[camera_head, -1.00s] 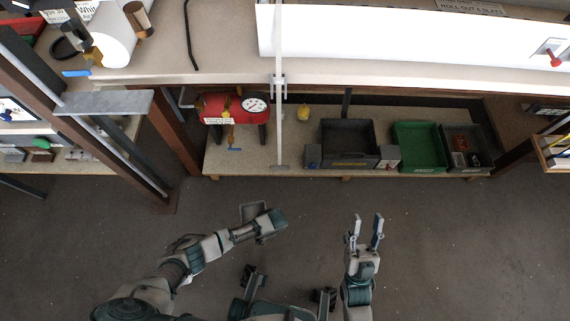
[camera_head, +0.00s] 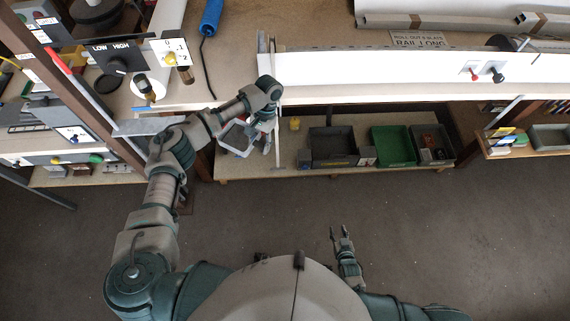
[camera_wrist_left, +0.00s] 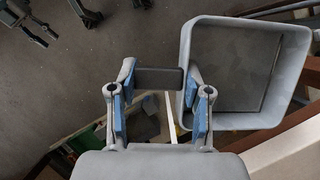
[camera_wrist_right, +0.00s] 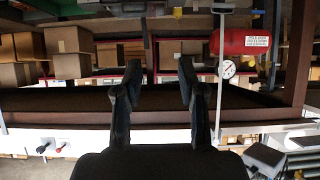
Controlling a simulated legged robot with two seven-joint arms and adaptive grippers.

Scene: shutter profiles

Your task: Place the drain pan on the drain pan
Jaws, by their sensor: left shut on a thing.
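A grey square drain pan (camera_head: 236,139) with a raised rim hangs from my left gripper (camera_head: 266,138), in front of the left part of the lower shelf. In the left wrist view the pan (camera_wrist_left: 187,72) is at the right. There my left gripper (camera_wrist_left: 160,80) is shut on the pan's dark bar handle, one finger pair at each end. My right gripper (camera_head: 341,232) is open and empty above the floor; its spread fingers also show in the right wrist view (camera_wrist_right: 160,85).
The lower shelf (camera_head: 310,170) holds a dark bin (camera_head: 333,160), a green bin (camera_head: 393,162) and a small yellow object (camera_head: 295,124). A white upright post (camera_head: 280,125) stands beside my left gripper. The workbench (camera_head: 330,88) overhangs the shelf. Open floor lies in front.

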